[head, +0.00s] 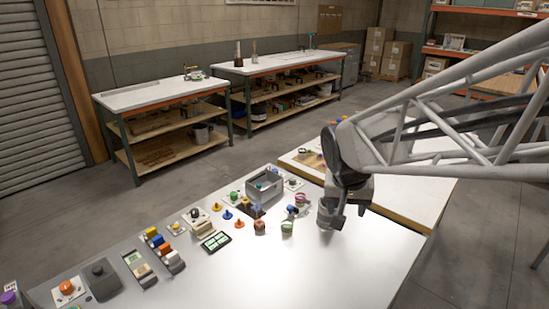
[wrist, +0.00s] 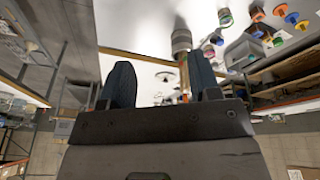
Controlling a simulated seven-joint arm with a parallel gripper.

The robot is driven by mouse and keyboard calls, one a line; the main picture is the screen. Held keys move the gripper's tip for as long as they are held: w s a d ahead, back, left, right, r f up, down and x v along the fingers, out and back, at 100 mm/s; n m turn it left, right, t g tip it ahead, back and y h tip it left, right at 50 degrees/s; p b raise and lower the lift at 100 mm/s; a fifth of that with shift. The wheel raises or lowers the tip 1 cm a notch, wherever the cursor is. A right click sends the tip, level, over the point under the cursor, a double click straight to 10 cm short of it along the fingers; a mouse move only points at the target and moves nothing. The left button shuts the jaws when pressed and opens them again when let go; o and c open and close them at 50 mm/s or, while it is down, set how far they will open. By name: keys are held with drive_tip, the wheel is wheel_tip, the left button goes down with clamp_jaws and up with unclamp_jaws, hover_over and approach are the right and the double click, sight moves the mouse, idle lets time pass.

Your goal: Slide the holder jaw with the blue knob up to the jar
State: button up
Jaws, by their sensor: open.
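My gripper (head: 336,216) hangs above the right part of the grey table. In the wrist view its two dark fingers stand wide apart with nothing held between them (wrist: 160,65). A small piece with a blue knob (head: 291,209) sits to the left of my gripper, apart from it; it seems to be the holder jaw, but its shape is too small to read. A pale jar with a green top (head: 287,227) stands just in front of it, and a small purple-pink piece (head: 300,197) just behind. I cannot tell which one the holder belongs to.
A grey open bin (head: 265,185) stands behind the small pieces. Knobs, colored blocks and a green-celled panel (head: 216,241) crowd the table to the left. A grey metal cylinder (wrist: 181,40) shows beyond the fingers in the wrist view. The table's front right is clear.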

drive_tip(key=w+a+f+m, duration=0.15)
drive_tip(key=w+f, duration=0.25)
drive_tip(key=w, duration=0.5)
drive_tip(key=w+a+f+m, duration=0.1)
drive_tip(key=w+a+f, duration=0.25)
drive_tip(key=w, duration=0.55)
drive_tip(key=m+t+h, duration=0.1)
drive_tip(key=m, duration=0.1)
approach(290, 206)
drive_tip(key=f, duration=0.1)
drive_tip(key=shift+w+d+n, duration=0.1)
drive_tip(key=shift+w+n, duration=0.1)
drive_tip(key=shift+n, duration=0.05)
drive_tip(key=shift+f, duration=0.1)
drive_tip(key=shift+x, duration=3.8)
drive_tip(key=shift+c, duration=0.2)
clamp_jaws()
